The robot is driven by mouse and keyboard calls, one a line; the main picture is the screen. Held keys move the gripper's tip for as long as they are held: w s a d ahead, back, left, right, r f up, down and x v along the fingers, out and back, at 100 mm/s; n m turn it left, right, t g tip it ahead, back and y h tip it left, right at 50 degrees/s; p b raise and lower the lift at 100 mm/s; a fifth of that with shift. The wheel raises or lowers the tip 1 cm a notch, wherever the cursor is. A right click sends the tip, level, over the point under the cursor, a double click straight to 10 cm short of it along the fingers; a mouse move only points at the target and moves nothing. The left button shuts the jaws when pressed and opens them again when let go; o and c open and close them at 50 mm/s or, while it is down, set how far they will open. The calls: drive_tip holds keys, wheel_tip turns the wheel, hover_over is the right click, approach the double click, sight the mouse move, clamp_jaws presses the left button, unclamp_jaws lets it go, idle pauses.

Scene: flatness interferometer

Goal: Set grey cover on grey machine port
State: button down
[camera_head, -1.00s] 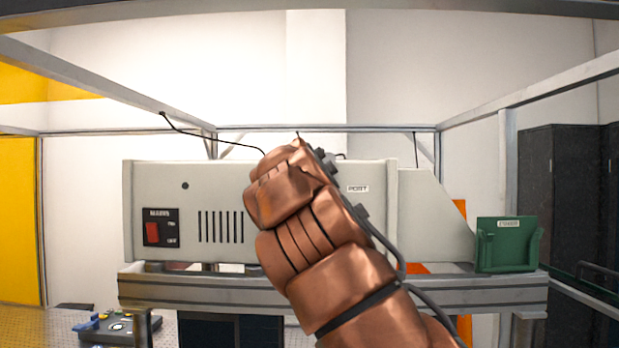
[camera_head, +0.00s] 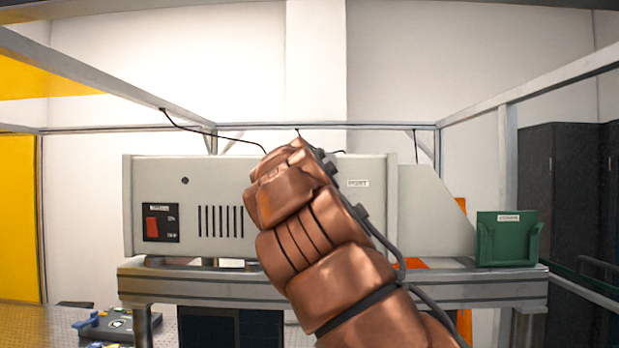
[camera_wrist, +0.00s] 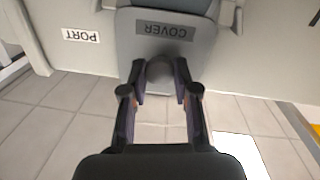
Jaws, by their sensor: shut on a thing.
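The grey cover (camera_wrist: 165,50) shows in the wrist view with an upside-down COVER label. My gripper (camera_wrist: 160,78) is shut on the cover's rounded grey knob, one dark finger on each side. The cover is in front of the pale grey machine; I cannot tell whether it touches the face. In the head view the machine (camera_head: 218,178) stands on a bench, and my copper arm hides the gripper, the cover and part of the machine's face. A PORT label (camera_head: 358,183) is just right of my arm; it also shows in the wrist view (camera_wrist: 81,36). The port opening is hidden.
A green bin (camera_head: 507,245) stands at the right end of the bench (camera_head: 200,284). A red power switch (camera_head: 152,228) is at the machine's left. Metal frame bars surround the bench. A dark control box (camera_head: 120,324) sits low at left.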

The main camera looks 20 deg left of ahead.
drive_tip(key=shift+f+b, duration=1.2)
drive_tip(key=shift+f, duration=0.25)
idle(1.6)
drive_tip(key=shift+w+f+b, duration=0.2)
drive_tip(key=shift+f+b, duration=0.5)
drive_tip(key=shift+f, duration=0.1)
idle(0.4)
drive_tip(key=shift+w+f, duration=0.1)
drive_tip(key=shift+f, duration=0.05)
drive_tip(key=shift+d+b, duration=0.15)
drive_tip(key=shift+b, duration=0.15)
idle(0.7)
drive_tip(key=m, duration=0.1)
drive_tip(key=m+p, duration=0.1)
drive_tip(key=shift+s+m+g, duration=0.2)
drive_tip(key=shift+m+g, duration=0.1)
